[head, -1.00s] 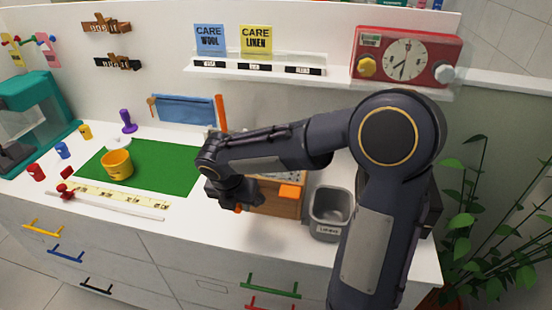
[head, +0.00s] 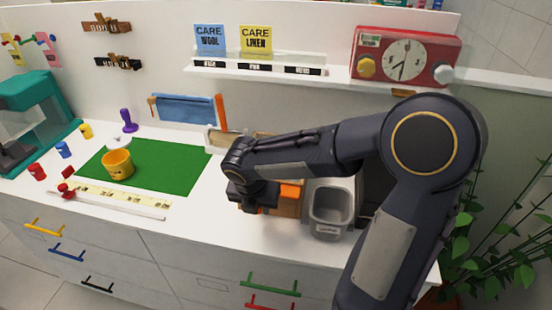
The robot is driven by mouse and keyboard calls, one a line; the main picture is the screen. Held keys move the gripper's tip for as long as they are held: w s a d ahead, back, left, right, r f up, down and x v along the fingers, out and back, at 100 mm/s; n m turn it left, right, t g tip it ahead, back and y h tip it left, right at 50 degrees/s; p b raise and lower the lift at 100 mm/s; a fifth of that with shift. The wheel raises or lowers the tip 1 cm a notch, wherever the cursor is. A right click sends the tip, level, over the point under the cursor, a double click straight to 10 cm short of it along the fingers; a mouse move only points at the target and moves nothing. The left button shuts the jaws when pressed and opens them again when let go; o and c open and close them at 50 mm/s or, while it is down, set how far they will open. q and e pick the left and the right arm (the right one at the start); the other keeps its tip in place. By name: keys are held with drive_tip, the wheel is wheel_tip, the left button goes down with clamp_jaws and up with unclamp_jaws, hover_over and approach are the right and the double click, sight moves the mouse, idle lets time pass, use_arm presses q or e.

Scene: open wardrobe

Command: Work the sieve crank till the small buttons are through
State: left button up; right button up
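A wooden box with an orange part (head: 291,194), which looks like the sieve, stands on the white counter right of the green mat. My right arm and gripper cover most of it, so its crank and any buttons in it cannot be made out. My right gripper (head: 254,202) points down at the box's left front side. Its fingers are dark and small here, and I cannot tell whether they are open or hold anything. My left gripper is not in view.
A grey labelled bin (head: 331,212) stands right of the box. A yellow cup (head: 118,164) stands on the green mat (head: 175,166), with a measuring strip (head: 110,198) in front. A red clock (head: 404,57) sits on the shelf behind. The mat's right half is clear.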

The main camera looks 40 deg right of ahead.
drive_tip(key=shift+w+a+p, duration=0.35)
drive_tip(key=shift+w+a, duration=1.25)
drive_tip(key=shift+w, duration=0.3)
drive_tip(key=shift+s+d+p, duration=0.35)
drive_tip(key=shift+s+d, duration=0.9)
drive_tip(key=shift+s, duration=0.3)
drive_tip(key=shift+s+d, duration=0.35)
drive_tip(key=shift+d, duration=0.05)
drive_tip(key=shift+a, duration=0.1)
drive_tip(key=shift+w+a+p, duration=0.2)
drive_tip(key=shift+w+a, duration=0.6)
drive_tip(key=shift+w, duration=0.15)
drive_tip(key=shift+w+a+p, duration=0.15)
drive_tip(key=shift+w+a, duration=0.6)
drive_tip(key=shift+w, duration=0.2)
drive_tip(key=shift+s, duration=0.1)
